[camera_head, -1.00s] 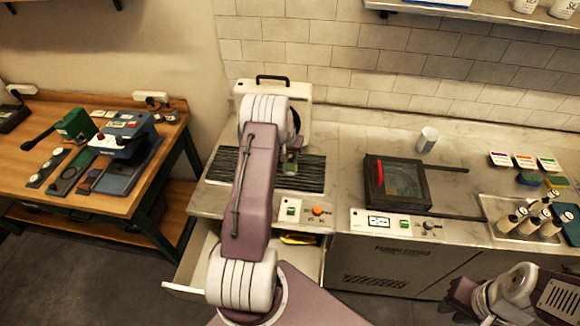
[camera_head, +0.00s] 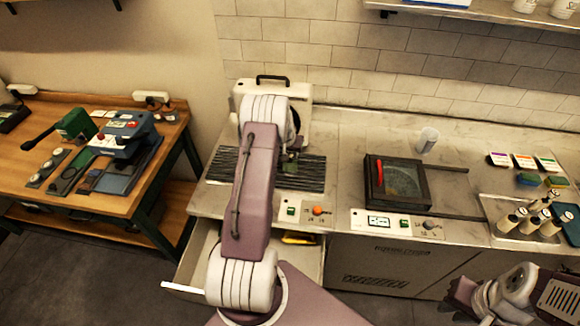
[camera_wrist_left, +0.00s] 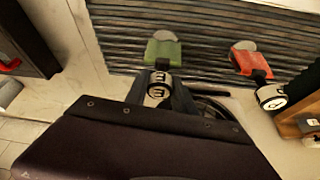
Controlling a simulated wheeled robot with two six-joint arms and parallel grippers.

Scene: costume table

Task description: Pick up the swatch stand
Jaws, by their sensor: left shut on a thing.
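A swatch stand (camera_wrist_left: 163,52) with a green panel, dark stem and white round lettered cap shows in the left wrist view. My left gripper (camera_wrist_left: 160,98) is shut on it at the cap end. The green part also shows in the head view (camera_head: 290,167), beside my left wrist over the dark ribbed bed. I cannot tell whether it touches the bed. A similar stand with a red panel (camera_wrist_left: 250,62) is to its right in the wrist view; my arm hides it in the head view. My right gripper (camera_head: 460,300) is at the lower right, its fingers unclear.
A dark glass-topped box (camera_head: 397,183) with a red handle and a white cup (camera_head: 427,140) stand on the counter to the right. A tray of bottles (camera_head: 508,231) is farther right. Below my left arm, a drawer (camera_head: 200,260) is open. A wooden workbench (camera_head: 70,200) is at left.

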